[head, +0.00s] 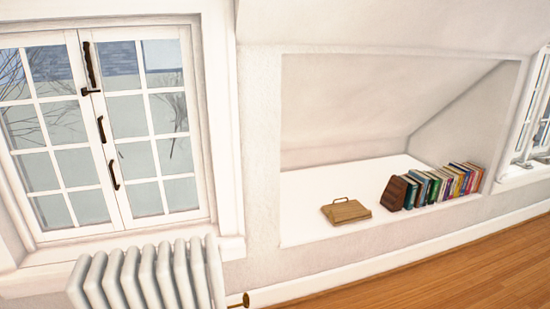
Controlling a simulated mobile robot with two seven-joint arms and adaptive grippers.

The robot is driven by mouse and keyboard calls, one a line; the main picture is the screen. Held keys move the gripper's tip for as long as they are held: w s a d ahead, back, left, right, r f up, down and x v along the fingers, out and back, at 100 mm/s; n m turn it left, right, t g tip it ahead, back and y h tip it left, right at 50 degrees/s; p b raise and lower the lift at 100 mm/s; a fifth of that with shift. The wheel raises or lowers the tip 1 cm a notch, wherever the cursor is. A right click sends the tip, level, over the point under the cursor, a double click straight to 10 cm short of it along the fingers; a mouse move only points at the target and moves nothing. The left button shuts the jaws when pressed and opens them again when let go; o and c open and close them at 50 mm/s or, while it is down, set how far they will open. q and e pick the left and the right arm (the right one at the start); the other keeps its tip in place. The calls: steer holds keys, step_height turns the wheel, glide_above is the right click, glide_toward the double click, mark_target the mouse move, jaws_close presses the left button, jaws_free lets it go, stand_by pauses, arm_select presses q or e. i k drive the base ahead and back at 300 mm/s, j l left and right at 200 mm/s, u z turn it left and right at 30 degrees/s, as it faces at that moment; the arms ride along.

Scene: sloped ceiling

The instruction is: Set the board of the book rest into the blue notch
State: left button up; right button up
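A light-brown wooden piece with a thin handle-like loop on its top (346,211) lies on the white floor of a wall niche. It looks like part of the book rest. A dark-brown wooden piece (398,192) stands tilted at the left end of a row of books. Which of the two is the board I cannot tell. No blue notch can be made out at this size. Neither of my grippers is in the head view.
The niche (308,230) has a sloped ceiling and free room left of the wooden pieces. Several upright books (445,185) fill its right part. A white radiator (150,278) stands below a window (105,130) at left. Wooden floor (440,275) is clear at lower right.

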mark_target(348, 210)
steer(key=i+l+z, duration=0.2)
steer(key=i+z, duration=0.15)
steer(key=i, duration=0.3)
steer(key=i+z, duration=0.4)
steer(key=i, duration=0.25)
steer(key=i+j+z, duration=0.1)
steer(key=i+z, duration=0.25)
steer(key=i, duration=0.35)
